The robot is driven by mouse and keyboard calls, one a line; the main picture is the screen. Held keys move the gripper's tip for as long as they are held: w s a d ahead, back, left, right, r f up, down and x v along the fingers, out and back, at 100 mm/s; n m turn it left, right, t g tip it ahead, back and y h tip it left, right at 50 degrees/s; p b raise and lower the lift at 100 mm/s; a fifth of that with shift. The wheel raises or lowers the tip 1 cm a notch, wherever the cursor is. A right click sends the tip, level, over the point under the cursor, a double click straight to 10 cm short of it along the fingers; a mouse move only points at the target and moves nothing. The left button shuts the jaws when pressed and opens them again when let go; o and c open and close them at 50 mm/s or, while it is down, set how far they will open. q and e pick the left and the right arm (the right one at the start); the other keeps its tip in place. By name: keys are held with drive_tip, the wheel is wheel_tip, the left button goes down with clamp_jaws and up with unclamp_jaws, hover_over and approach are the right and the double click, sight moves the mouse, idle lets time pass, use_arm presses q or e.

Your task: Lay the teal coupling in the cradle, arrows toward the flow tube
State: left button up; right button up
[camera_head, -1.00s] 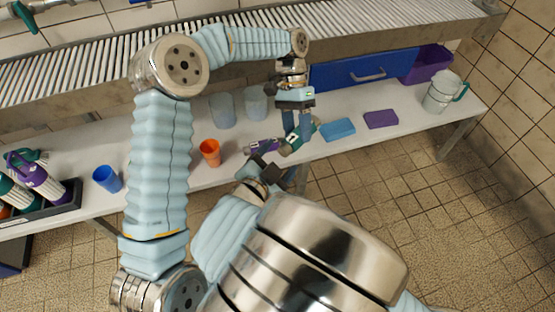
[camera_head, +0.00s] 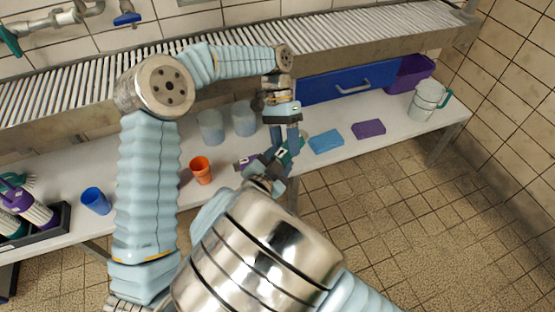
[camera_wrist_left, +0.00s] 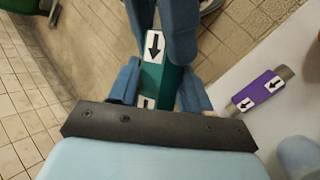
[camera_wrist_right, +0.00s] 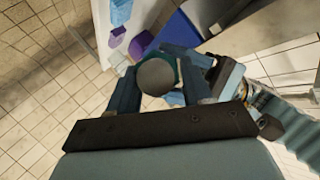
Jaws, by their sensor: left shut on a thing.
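The teal coupling (camera_wrist_left: 155,80) has a white label with a black arrow. My left gripper (camera_head: 285,143) is shut on it, above the bench's front edge; in the left wrist view the arrow points down the picture, toward my palm. My right gripper (camera_head: 268,170) is at the coupling's other part. In the right wrist view its fingers (camera_wrist_right: 160,92) stand on both sides of the coupling's round grey end (camera_wrist_right: 157,77); whether they grip it is unclear. A purple coupling (camera_wrist_left: 258,91) with arrow labels lies on the bench. I cannot make out the cradle or flow tube.
The white bench (camera_head: 335,162) holds an orange cup (camera_head: 201,170), a blue cup (camera_head: 96,201), two clear cups (camera_head: 211,127), a blue block (camera_head: 326,141), a purple block (camera_head: 369,128) and a jug (camera_head: 427,101). A bottle rack (camera_head: 62,222) stands at left. A roller shelf (camera_head: 330,38) runs behind.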

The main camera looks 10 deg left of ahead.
drive_tip(key=c, duration=0.7)
use_arm(q)
drive_tip(key=o, duration=1.4)
use_arm(e)
clamp_jaws()
